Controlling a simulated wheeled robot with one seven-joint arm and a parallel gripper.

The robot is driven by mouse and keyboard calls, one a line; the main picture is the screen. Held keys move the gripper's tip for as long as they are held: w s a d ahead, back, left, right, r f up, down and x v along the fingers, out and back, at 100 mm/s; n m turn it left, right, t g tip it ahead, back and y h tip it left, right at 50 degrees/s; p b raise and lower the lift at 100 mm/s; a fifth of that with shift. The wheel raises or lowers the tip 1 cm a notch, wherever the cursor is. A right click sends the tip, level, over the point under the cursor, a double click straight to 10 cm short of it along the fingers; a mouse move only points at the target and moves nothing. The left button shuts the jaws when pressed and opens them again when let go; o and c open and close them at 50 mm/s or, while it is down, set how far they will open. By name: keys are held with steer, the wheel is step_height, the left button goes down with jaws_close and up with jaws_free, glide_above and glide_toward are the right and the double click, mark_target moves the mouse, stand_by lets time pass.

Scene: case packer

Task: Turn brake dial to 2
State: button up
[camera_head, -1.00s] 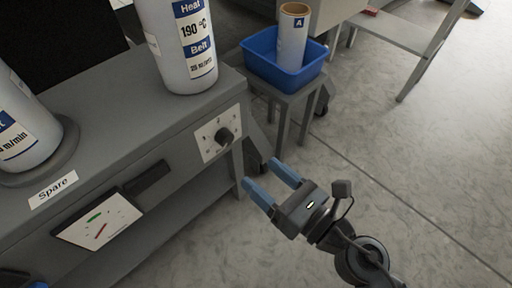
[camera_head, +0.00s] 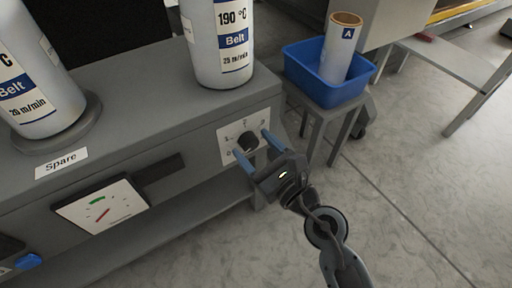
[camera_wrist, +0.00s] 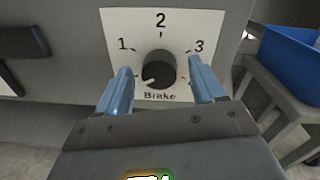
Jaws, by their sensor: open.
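The brake dial is a round black knob (camera_head: 247,142) on a white plate (camera_head: 231,131) on the front of the grey machine. In the wrist view the knob (camera_wrist: 159,69) sits above the word "Brake", with 1, 2 and 3 around it. Its pale pointer mark is at the lower left, below the 1. My gripper (camera_head: 252,143) is open, with one blue finger on each side of the knob. In the wrist view the gripper (camera_wrist: 159,72) shows gaps between both fingers and the knob. The left finger hides the plate's lower left.
A gauge (camera_head: 102,207) and a "Spare" label (camera_head: 62,163) are to the left on the machine. Large labelled rolls (camera_head: 220,45) stand on top. A blue bin (camera_head: 299,73) on a grey stool (camera_head: 322,116) is close on the right.

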steer(key=c, duration=1.1)
steer(key=shift+o, duration=0.2)
steer(key=m+p, duration=0.3)
steer(key=m, duration=0.2)
steer(key=shift+m, duration=0.4)
steer(key=m+p, duration=0.2)
steer(key=m, duration=0.4)
steer(key=shift+w+t+p, duration=0.1)
steer(key=shift+t+p, duration=0.2)
steer(key=m+p, duration=0.2)
steer(key=m, duration=0.5)
steer(key=shift+f+p, duration=0.1)
steer(key=shift+p, duration=0.25)
steer(key=m+p, duration=0.1)
steer(key=m, duration=0.2)
steer(key=m+p, duration=0.1)
steer(key=m, duration=0.1)
steer(key=shift+f+m+t+h, duration=0.1)
steer(key=shift+m+t+h, duration=0.2)
steer(key=shift+m, duration=0.1)
